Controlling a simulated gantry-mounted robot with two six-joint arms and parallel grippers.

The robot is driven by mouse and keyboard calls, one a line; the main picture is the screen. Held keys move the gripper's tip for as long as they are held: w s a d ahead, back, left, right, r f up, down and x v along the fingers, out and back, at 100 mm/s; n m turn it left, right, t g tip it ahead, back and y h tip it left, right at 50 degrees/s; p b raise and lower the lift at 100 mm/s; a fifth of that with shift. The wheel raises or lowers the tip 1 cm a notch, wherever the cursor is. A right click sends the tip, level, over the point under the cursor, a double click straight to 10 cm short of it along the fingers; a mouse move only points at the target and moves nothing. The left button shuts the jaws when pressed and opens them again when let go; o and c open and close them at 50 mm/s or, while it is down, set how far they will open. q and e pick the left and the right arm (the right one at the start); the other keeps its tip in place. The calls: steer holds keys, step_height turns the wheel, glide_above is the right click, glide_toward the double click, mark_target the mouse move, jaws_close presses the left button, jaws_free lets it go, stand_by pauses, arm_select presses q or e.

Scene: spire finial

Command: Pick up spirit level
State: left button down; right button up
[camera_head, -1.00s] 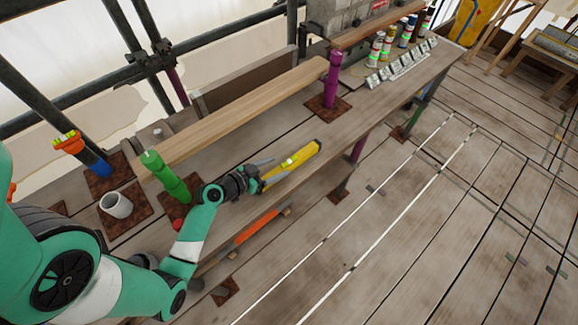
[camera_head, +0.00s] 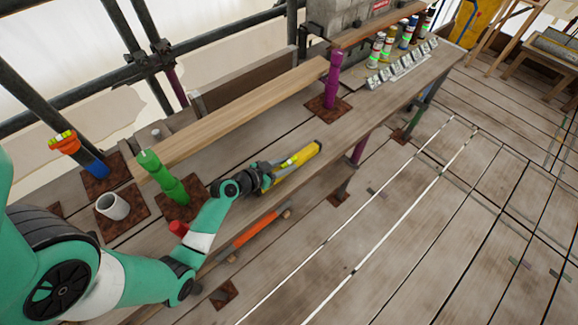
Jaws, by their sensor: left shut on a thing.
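The yellow spirit level (camera_head: 300,158) lies on or just above the plank bench, near its front edge, in the middle of the head view. My left gripper (camera_head: 271,174) is shut on the near end of the spirit level. The fingers partly hide that end. Whether the level touches the planks is hard to tell. My right gripper is not in view.
A green post (camera_head: 166,178) and a purple post (camera_head: 331,80) stand on rusty plates beside a long board (camera_head: 235,108). Several cans (camera_head: 375,50) stand at the back.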

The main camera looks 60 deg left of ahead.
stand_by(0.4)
arm_select(q)
steer(key=shift+r+p, duration=0.35)
steer(key=shift+r, duration=0.3)
steer(key=r+p, duration=0.1)
steer(key=r, duration=0.2)
steer(key=shift+s+d+p, duration=0.15)
steer(key=shift+s+p, duration=0.05)
steer(key=shift+p, duration=0.15)
steer(key=s+d+r+p, duration=0.3)
steer(key=s+d+r, duration=0.5)
steer(key=s, duration=0.2)
steer(key=shift+s+d+r+p, duration=0.2)
steer(key=shift+s+r+p, duration=0.1)
steer(key=shift+s+r, duration=0.1)
